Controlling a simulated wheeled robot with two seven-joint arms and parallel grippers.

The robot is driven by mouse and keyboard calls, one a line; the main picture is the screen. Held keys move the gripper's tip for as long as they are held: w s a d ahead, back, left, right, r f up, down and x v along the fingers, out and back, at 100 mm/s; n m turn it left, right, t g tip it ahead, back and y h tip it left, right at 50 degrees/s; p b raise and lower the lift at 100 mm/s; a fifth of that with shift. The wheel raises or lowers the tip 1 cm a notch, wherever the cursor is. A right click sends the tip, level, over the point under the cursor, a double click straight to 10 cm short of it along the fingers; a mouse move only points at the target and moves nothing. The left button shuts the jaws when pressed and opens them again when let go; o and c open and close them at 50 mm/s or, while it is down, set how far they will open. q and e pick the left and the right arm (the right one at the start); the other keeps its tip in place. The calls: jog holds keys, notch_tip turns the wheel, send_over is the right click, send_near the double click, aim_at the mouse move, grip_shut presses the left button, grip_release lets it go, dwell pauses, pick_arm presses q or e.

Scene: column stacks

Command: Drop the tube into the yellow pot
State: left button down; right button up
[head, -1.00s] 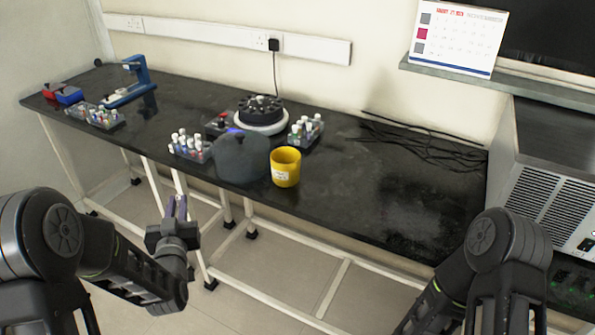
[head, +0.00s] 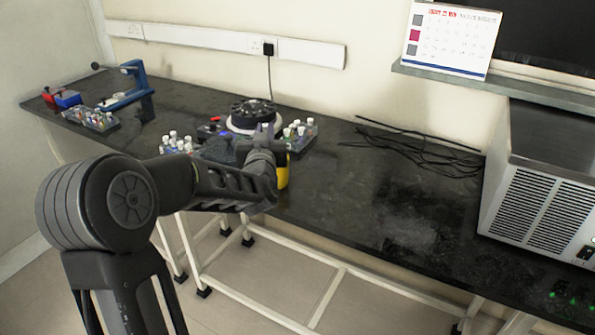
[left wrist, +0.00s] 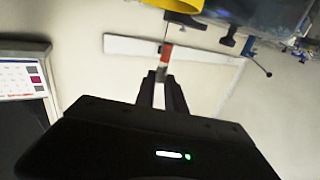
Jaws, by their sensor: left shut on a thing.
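The yellow pot (head: 283,174) stands near the bench's front edge in the head view, mostly hidden behind my left gripper (head: 265,132). Part of the yellow pot (left wrist: 180,4) also shows at the top edge of the left wrist view. In the left wrist view my left gripper (left wrist: 161,86) is shut on the tube (left wrist: 166,52), which has a red-orange band and a grey end between the fingertips. The tube appears close to the pot in that view; I cannot tell whether it is over the opening. My right gripper is out of view.
Racks of capped vials (head: 177,145) (head: 300,133) stand either side of the round dark-topped device (head: 252,112). A dark grey object (head: 218,150) is partly hidden behind my left arm. Black cables (head: 420,150) lie at the back right.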

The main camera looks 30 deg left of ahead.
pick_arm(q)
jog(key=shift+a+f, duration=0.1)
jog(key=shift+f, duration=0.05)
jog(key=shift+f, duration=0.15)
jog(key=shift+s+f+b, duration=0.1)
jog(key=shift+f+b, duration=1.85)
jog(key=shift+f, duration=0.95)
jog(key=c, duration=1.3)
grip_release()
jog(key=v, duration=0.7)
jog(key=shift+s, duration=0.35)
